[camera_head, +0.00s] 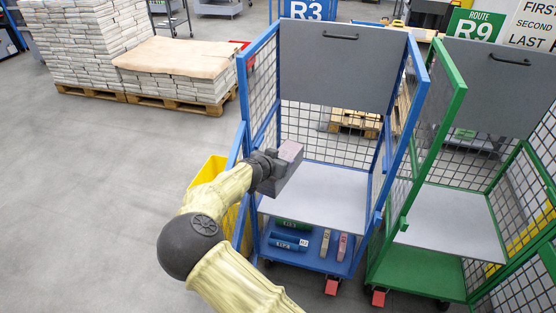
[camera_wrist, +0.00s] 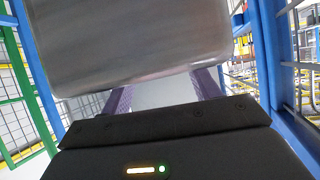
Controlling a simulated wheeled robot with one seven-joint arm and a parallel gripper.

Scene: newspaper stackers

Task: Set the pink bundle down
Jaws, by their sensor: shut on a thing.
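My gripper (camera_head: 268,168) is shut on the pink bundle (camera_head: 289,155), a block with a pinkish top and grey side. It holds the bundle inside the open front of the blue cart (camera_head: 245,100), toward the left, seen over the grey shelf (camera_head: 330,196). I cannot tell the gap between bundle and shelf. In the wrist view the bundle (camera_wrist: 130,45) fills the upper middle, blurred and greyish-pink. The purple fingers of my gripper (camera_wrist: 165,92) show below it, with pale surface between them.
The blue cart's lower deck (camera_head: 300,258) holds several small labelled items. A green cart (camera_head: 440,80) stands close on the right, with an empty-looking shelf (camera_head: 450,220). A yellow container (camera_head: 208,172) is at the left. Stacked newspapers (camera_head: 85,45) stand on pallets behind. The left floor is clear.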

